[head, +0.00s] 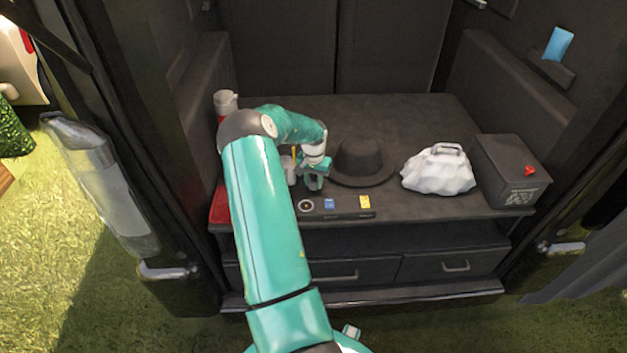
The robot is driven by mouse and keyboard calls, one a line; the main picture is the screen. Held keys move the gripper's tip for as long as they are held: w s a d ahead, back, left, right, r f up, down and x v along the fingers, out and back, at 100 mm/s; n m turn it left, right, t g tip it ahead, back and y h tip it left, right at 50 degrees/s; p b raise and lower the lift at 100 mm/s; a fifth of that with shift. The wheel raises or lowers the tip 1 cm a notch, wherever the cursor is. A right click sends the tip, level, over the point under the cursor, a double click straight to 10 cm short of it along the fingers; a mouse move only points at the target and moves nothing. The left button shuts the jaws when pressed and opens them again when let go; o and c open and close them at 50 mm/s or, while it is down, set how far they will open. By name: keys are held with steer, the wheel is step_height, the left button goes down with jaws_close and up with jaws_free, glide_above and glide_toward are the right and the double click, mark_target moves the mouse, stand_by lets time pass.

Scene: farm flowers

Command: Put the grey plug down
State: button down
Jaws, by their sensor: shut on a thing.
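My gripper (316,172) is above the left-middle part of the dark shelf (400,112), just left of a black hat. It is shut on a small grey thing, which appears to be the grey plug (313,184), low and close to the shelf surface. The plug is small and partly hidden by the gripper, so its shape is unclear. I cannot tell whether it touches the shelf.
The black hat (363,158) is close on the gripper's right. A white bag (438,170) and a black box (511,171) with a red knob are farther right. A dark strip (345,215) with small coloured items lies in front. The shelf's back is clear.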

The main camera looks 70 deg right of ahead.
mark_target(313, 177)
steer(key=shift+f, duration=0.4)
steer(key=c, duration=1.1)
jaws_free()
steer(key=shift+o, duration=0.2)
steer(key=shift+r, duration=0.15)
step_height(313, 177, up, 13)
